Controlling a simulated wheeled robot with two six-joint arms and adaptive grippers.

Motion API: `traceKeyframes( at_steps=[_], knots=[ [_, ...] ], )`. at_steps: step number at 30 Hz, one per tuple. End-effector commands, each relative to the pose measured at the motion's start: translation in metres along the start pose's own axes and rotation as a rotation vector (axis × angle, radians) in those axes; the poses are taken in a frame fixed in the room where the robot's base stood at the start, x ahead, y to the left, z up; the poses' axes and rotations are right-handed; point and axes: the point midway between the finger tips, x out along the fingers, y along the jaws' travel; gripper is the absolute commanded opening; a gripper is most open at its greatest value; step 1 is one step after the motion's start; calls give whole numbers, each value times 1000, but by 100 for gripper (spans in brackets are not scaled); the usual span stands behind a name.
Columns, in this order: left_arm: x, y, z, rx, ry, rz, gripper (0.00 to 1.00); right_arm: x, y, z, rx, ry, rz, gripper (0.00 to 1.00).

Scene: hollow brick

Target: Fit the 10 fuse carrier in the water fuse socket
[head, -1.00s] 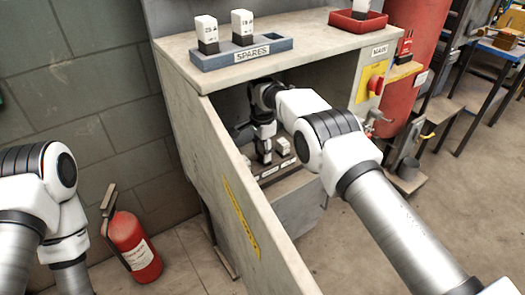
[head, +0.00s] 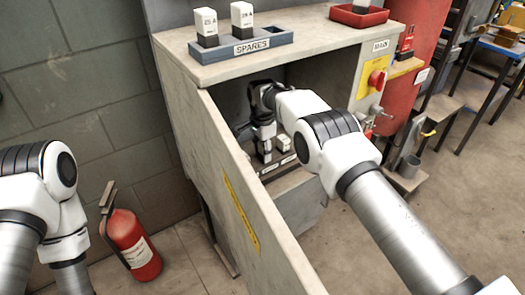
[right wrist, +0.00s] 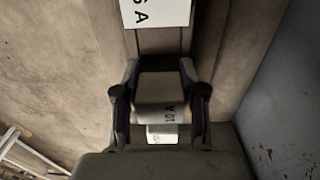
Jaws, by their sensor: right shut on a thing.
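My right gripper (head: 265,150) reaches into the open cabinet and points down over the dark socket block (head: 278,168). In the right wrist view the gripper (right wrist: 158,128) is shut on a pale fuse carrier (right wrist: 160,112) whose label appears to read 10 A. In the head view the gripper mostly hides the carrier, and I cannot tell whether it is seated in a socket. A white carrier (head: 283,142) stands in the block to the right. The socket labels are too small to read, so I cannot pick out the water socket. My left gripper is out of view.
The spares tray (head: 235,55) on the cabinet top holds two carriers. A red tray (head: 350,18) stands further right. The open cabinet door (head: 235,190) lies left of my right arm. A red main switch (head: 376,79) is on the right. A fire extinguisher (head: 130,245) stands by the wall.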

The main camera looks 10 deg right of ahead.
Motion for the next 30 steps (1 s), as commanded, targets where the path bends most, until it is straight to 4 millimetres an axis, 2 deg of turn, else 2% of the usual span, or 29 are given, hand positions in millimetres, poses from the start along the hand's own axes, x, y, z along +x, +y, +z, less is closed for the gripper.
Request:
traceKeyframes(
  at_steps=[22, 23, 24, 25, 30],
  knots=[
    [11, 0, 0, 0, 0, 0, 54, 14, 0, 0, 0, 0, 0, 0],
    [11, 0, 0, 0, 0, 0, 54, 14, 0, 0, 0, 0, 0, 48],
    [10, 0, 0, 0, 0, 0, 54, 14, 0, 0, 0, 0, 0, 62],
    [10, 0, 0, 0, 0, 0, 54, 14, 0, 0, 0, 0, 1, 70],
    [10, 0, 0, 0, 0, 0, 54, 14, 0, 0, 0, 0, 1, 70]
  ],
)
